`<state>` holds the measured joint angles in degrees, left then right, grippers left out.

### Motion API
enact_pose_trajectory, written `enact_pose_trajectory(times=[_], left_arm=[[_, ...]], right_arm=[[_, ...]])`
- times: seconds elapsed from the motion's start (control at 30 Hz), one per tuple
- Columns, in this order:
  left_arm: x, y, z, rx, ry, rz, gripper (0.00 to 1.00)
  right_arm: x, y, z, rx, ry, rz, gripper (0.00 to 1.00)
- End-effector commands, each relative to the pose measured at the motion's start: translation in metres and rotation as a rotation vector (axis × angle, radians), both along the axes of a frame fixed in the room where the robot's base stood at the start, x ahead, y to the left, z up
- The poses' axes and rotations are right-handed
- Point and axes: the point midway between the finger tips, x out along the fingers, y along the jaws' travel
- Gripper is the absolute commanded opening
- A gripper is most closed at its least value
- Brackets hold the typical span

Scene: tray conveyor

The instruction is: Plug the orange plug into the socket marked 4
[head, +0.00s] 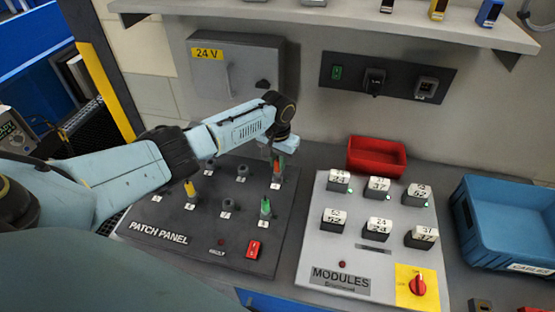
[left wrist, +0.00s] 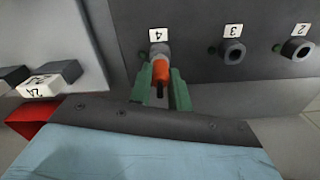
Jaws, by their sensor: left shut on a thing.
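The orange plug (head: 277,168) is at the right end of the back row of sockets on the dark patch panel (head: 160,226). In the left wrist view the orange plug (left wrist: 161,72) meets the grey socket marked 4 (left wrist: 158,50), in line with it. How deep it sits cannot be told. My left gripper (head: 277,155) is shut on the plug from above. Its green fingers (left wrist: 160,90) lie on both sides of the plug in the left wrist view. My right gripper is not in view.
Sockets 3 (left wrist: 232,52) and 2 (left wrist: 297,49) are empty beside it. A yellow plug (head: 190,188) and a green plug (head: 265,206) stand in the front row. To the right are a modules panel (head: 312,235), a red bin (head: 377,168) and a blue crate (head: 500,258).

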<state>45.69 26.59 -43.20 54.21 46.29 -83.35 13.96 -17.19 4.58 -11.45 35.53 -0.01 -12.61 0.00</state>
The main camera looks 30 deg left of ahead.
Motion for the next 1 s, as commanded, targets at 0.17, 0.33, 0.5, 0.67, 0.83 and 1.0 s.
enact_pose_trajectory(times=[0.17, 0.33, 0.5, 0.67, 0.83, 1.0], left_arm=[[0.0, 0.0, -0.005, 0.0, 0.0, 0.0, 0.0], [0.0, 0.0, -0.01, 0.0, 0.0, 0.0, 0.0], [0.0, 0.0, -0.012, 0.001, 0.001, 0.0, 0.23], [0.0, 0.0, -0.012, 0.001, 0.0, 0.0, 0.44], [0.0, 0.0, -0.011, 0.001, 0.0, 0.0, 0.44], [0.0, 0.0, -0.008, 0.0, -0.001, 0.0, 0.44]], right_arm=[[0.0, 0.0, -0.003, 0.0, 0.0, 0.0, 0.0], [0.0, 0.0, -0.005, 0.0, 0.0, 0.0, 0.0], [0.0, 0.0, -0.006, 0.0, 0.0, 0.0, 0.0], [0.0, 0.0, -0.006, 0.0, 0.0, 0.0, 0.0], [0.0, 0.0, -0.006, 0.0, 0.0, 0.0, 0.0], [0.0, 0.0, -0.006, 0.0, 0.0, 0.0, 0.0]])
